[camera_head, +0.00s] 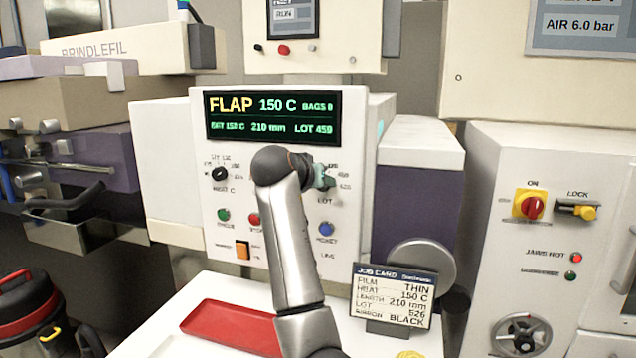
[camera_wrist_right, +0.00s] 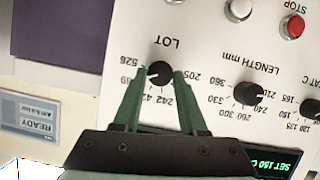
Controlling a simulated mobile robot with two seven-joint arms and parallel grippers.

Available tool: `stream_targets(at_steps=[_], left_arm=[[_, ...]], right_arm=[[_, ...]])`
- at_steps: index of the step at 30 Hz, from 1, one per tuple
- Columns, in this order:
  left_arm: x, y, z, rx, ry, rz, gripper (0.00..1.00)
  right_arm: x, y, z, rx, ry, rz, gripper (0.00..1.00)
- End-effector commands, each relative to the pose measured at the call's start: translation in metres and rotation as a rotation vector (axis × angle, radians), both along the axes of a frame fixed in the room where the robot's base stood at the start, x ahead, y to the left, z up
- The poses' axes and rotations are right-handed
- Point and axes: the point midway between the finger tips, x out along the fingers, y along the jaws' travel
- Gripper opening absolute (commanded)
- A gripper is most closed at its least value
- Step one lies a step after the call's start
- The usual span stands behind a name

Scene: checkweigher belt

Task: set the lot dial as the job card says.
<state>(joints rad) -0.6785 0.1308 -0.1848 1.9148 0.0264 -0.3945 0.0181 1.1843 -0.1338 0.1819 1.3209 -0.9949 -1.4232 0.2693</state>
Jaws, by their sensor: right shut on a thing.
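The LOT dial (camera_wrist_right: 160,74) is a black knob on the white panel, with printed numbers around it, 526 among them. My right gripper (camera_wrist_right: 157,80) has its green fingers on either side of the knob, shut on it. In the head view my right gripper (camera_head: 322,176) covers the dial. The job card (camera_head: 393,297) stands at the lower right and reads THIN, 150 C, 210 mm, LOT 526, BLACK. The display (camera_head: 287,116) shows FLAP, 150 C, 210 mm and LOT 459. My left gripper is not in view.
The LENGTH knob (camera_wrist_right: 248,93) is beside the LOT dial in the wrist view. The HEAT knob (camera_head: 219,174), several push buttons and an orange switch (camera_head: 242,249) share the panel. A red tray (camera_head: 232,328) lies on the white surface below.

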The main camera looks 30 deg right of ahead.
Motion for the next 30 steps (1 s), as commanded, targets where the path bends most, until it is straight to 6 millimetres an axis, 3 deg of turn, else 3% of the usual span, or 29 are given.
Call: stream_targets(at_steps=[15, 30], left_arm=[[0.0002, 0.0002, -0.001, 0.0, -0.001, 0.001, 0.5], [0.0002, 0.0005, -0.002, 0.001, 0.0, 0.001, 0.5]], right_arm=[[-0.0044, -0.0041, 0.0011, 0.298, -0.357, 0.0, 0.0], [-0.0061, -0.0058, 0.0001, 0.437, -0.522, 0.0, 0.0]])
